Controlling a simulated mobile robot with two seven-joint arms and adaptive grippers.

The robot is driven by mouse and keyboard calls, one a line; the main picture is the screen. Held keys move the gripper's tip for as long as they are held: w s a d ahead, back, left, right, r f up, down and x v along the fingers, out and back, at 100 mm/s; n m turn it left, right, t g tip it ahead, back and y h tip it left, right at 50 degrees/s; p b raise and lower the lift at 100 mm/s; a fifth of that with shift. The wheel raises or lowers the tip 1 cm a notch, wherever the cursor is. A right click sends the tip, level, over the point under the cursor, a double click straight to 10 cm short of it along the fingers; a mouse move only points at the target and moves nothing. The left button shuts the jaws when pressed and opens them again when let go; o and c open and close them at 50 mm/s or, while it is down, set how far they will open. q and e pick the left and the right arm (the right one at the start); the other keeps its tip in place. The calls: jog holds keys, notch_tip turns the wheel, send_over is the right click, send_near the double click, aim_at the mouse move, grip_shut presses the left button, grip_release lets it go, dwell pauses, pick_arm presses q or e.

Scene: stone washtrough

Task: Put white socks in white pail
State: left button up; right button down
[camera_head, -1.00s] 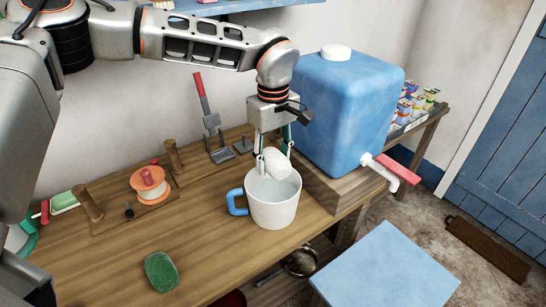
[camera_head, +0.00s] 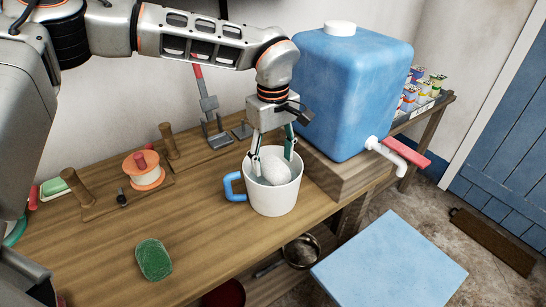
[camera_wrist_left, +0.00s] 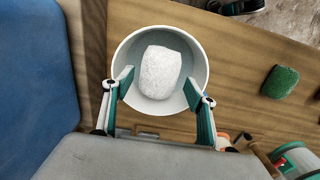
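The white socks (camera_head: 274,169), a rounded white bundle, lie inside the white pail (camera_head: 272,201), which has a blue handle on its left side. My left gripper (camera_head: 272,164) points down into the pail's mouth, its fingers spread on either side of the socks. In the left wrist view, the socks (camera_wrist_left: 160,72) sit within the round pail (camera_wrist_left: 200,56), and gaps show between them and the fingertips of the open gripper (camera_wrist_left: 160,90). The pail stands upright on the wooden bench. My right gripper is in neither view.
A large blue water tank (camera_head: 350,95) with a red-handled tap stands right of the pail. A green sponge (camera_head: 154,259) lies at the front of the bench (camera_head: 90,255). A thread spool (camera_head: 146,171) and wooden pegs stand at the left. A blue stool (camera_head: 390,262) is below right.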

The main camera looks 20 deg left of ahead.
aim_at(273, 162)
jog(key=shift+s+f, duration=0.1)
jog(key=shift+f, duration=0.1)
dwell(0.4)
pick_arm(q)
notch_tip(273, 162, up, 7)
jog(key=p, duration=0.6)
jog(key=shift+f, duration=0.15)
jog(key=shift+r+p, duration=0.25)
jog(key=shift+p, duration=0.05)
jog(key=shift+f, duration=0.1)
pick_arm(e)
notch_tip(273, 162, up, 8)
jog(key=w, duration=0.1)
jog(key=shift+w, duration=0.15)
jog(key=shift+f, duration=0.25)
pick_arm(q)
jog(key=shift+s+f, duration=0.1)
